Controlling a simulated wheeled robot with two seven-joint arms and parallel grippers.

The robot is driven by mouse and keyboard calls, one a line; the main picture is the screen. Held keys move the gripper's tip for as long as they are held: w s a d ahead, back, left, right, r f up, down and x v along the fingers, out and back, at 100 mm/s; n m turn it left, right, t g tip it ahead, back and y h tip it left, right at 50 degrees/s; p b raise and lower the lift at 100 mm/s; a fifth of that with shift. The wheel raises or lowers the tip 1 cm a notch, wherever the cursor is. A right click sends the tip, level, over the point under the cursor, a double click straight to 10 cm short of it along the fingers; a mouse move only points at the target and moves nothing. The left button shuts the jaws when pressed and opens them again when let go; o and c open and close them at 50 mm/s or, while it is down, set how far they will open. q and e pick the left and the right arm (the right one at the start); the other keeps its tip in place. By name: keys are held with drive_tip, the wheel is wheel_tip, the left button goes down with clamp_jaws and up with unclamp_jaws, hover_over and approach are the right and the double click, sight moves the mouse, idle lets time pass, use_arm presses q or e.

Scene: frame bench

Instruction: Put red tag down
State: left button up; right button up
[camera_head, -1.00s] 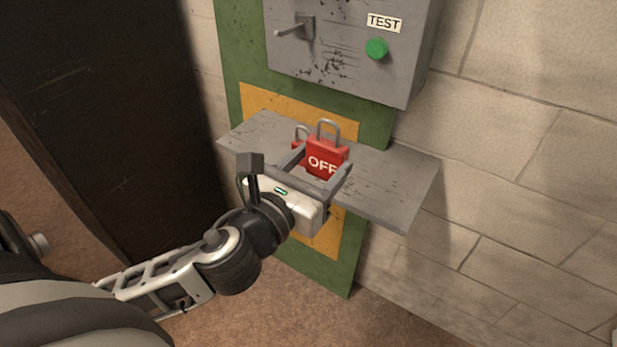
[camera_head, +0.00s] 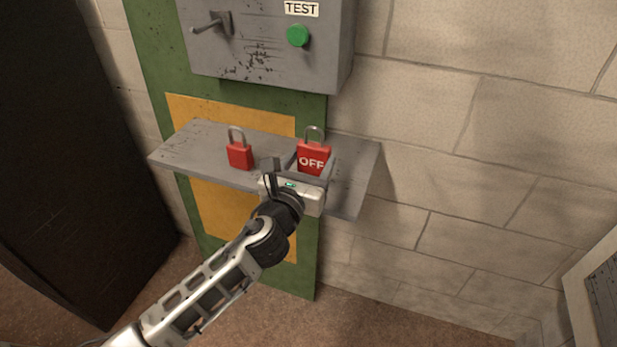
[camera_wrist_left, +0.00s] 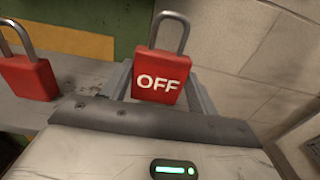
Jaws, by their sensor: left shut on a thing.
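The red tag (camera_head: 313,158), marked OFF and with a grey loop on top, is upright at the right part of the grey shelf (camera_head: 357,160). My left gripper (camera_head: 312,168) is shut on it, with one finger on each side. In the left wrist view the red tag (camera_wrist_left: 161,78) sits between the two grey fingers. I cannot tell whether its bottom touches the shelf, as the gripper body hides it. My right gripper is not in view.
A plain red padlock (camera_head: 240,155) stands on the shelf to the left of the tag. Above hangs a grey box (camera_head: 262,65) with a lever (camera_head: 212,24) and a green button (camera_head: 298,35). A dark cabinet (camera_head: 70,170) stands at left. The shelf's right end is clear.

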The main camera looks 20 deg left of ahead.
sight(311, 170)
use_arm(q)
wheel_tip(311, 170, down, 3)
drive_tip(key=shift+f+b, duration=0.1)
drive_tip(key=shift+b, duration=0.45)
drive_tip(key=o, duration=1)
drive_tip(key=shift+c, duration=0.2)
